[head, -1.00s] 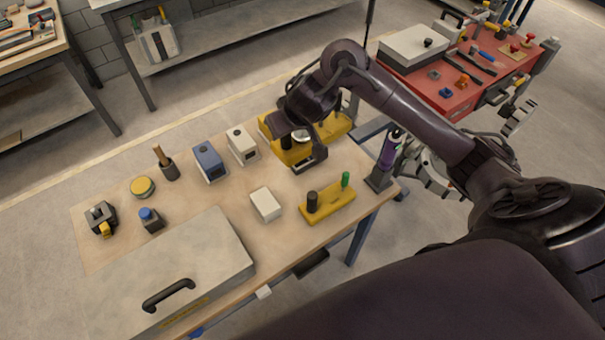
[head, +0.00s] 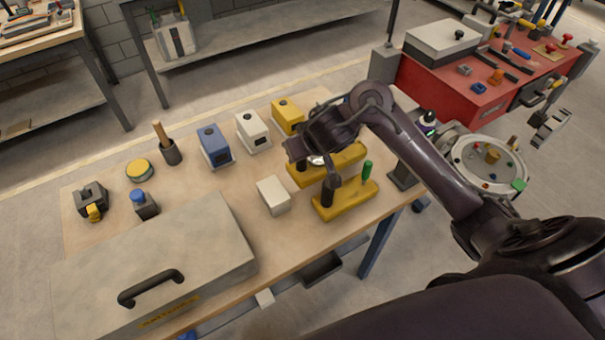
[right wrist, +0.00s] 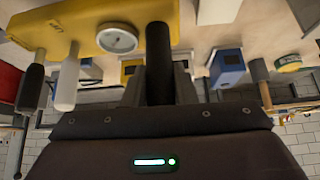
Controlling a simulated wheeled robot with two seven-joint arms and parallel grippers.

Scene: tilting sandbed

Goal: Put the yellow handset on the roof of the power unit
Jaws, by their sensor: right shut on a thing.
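A small yellow box (head: 287,116) with a dark knob on top, possibly the yellow handset, stands on the table behind my right gripper (head: 312,160). That gripper is over a yellow block (head: 346,157) with a round gauge. In the right wrist view, which is upside down, my right gripper (right wrist: 158,85) is shut on a black upright grip (right wrist: 158,55) at the gauge block (right wrist: 90,25). A large grey box (head: 205,235) with a black handle and yellow label, possibly the power unit, lies at the table's front left. My left gripper is out of view.
A blue box (head: 215,148) and a white box (head: 252,132) stand left of the yellow box. A plain white block (head: 273,196) and a second yellow block (head: 345,202) with black and green posts are nearer. A red cart (head: 440,88) and round sandbed (head: 485,185) stand right.

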